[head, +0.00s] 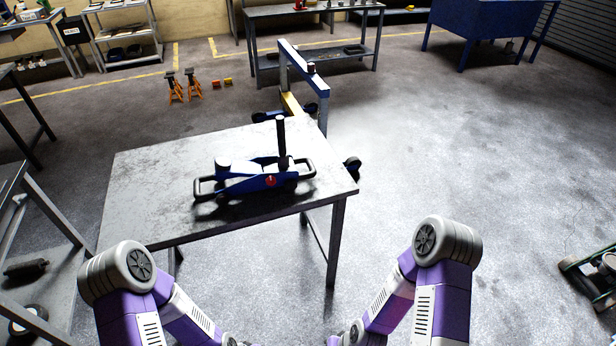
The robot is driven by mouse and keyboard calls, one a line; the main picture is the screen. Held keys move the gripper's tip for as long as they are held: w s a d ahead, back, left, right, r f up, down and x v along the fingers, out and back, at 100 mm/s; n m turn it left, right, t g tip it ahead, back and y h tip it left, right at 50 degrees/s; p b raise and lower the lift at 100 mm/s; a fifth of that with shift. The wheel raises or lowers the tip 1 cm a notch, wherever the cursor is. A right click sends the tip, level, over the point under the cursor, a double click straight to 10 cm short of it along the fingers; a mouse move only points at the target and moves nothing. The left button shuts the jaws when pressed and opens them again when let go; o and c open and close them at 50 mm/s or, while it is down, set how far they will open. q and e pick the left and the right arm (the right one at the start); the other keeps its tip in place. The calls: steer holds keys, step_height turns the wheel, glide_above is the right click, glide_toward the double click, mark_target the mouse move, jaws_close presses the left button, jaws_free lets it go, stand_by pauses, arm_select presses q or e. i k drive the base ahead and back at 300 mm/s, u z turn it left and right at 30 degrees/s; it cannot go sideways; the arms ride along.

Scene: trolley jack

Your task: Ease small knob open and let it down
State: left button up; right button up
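A blue trolley jack (248,182) sits on the grey metal table (145,185). A dark upright handle socket (281,138) rises from its right part. A round pale saddle (223,164) shows at its left, and black bar handles stand at both ends. A small red knob (270,181) is on the jack's near side, below the socket. My two arms come in at the bottom, well short of the table. Their grippers lie at or below the bottom edge, so I cannot see their fingers.
A blue and yellow engine hoist (306,70) stands behind the table. Orange axle stands (175,88) are on the floor at the back left. A shelf unit (45,215) is at the left, and a wheeled item (597,275) lies at the right.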

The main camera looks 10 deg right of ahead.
mark_target(271, 181)
steer(key=z, duration=0.65)
steer(key=i, duration=0.85)
steer(key=u, duration=1)
